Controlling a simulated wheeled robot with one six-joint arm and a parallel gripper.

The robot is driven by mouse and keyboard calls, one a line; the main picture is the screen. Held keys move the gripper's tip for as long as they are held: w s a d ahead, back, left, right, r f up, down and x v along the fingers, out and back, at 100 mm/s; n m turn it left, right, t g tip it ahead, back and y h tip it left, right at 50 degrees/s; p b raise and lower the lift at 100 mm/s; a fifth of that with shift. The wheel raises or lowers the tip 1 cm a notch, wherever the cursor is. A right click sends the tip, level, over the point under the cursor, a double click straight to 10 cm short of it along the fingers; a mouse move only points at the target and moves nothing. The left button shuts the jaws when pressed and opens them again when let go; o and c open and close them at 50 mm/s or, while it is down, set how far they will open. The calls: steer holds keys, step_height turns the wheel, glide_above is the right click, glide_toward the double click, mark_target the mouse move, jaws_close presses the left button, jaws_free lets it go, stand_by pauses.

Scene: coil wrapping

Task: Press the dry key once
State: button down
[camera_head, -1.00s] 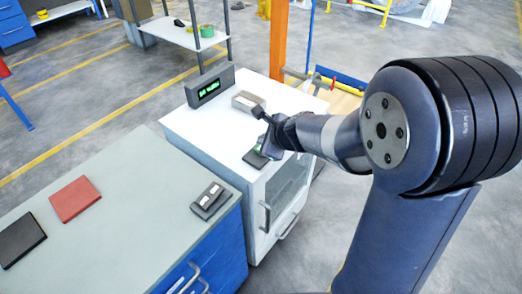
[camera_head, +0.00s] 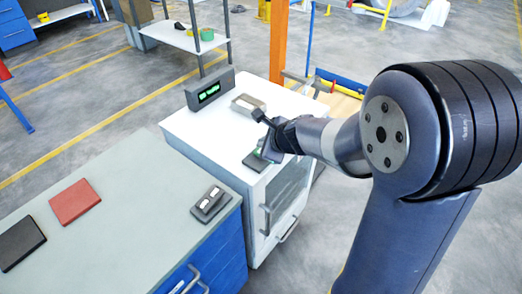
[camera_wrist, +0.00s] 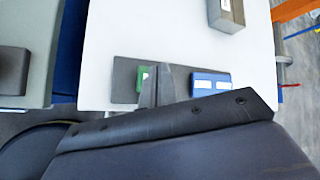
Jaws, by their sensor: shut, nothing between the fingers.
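A dark key panel (camera_wrist: 126,79) lies on the white cabinet top, with a green key (camera_wrist: 143,75) and a blue key (camera_wrist: 210,84) on it. Both keys carry white labels too small to read, so I cannot tell which is the dry key. The panel also shows in the head view (camera_head: 254,162), partly behind my gripper. My gripper (camera_wrist: 158,72) is shut and empty, its fingers over the panel between the two keys, overlapping the green key's right side in the wrist view. I cannot tell whether it touches.
A dark display box (camera_head: 209,91) with green lit text stands at the cabinet's back. A grey box (camera_head: 247,104) sits behind the panel. On the left, a bench (camera_head: 130,190) holds a red block (camera_head: 75,201), a black block (camera_head: 20,243) and a small two-button unit (camera_head: 209,204).

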stand_by(0.8)
steer(key=shift+f+b, duration=0.45)
steer(key=shift+f+b, duration=0.6)
stand_by(0.6)
steer(key=shift+r, duration=0.1)
steer(key=shift+r+p, duration=0.95)
steer(key=shift+p, duration=0.05)
step_height(320, 180, up, 5)
steer(key=p, duration=0.5)
steer(key=shift+r, duration=0.1)
stand_by(0.6)
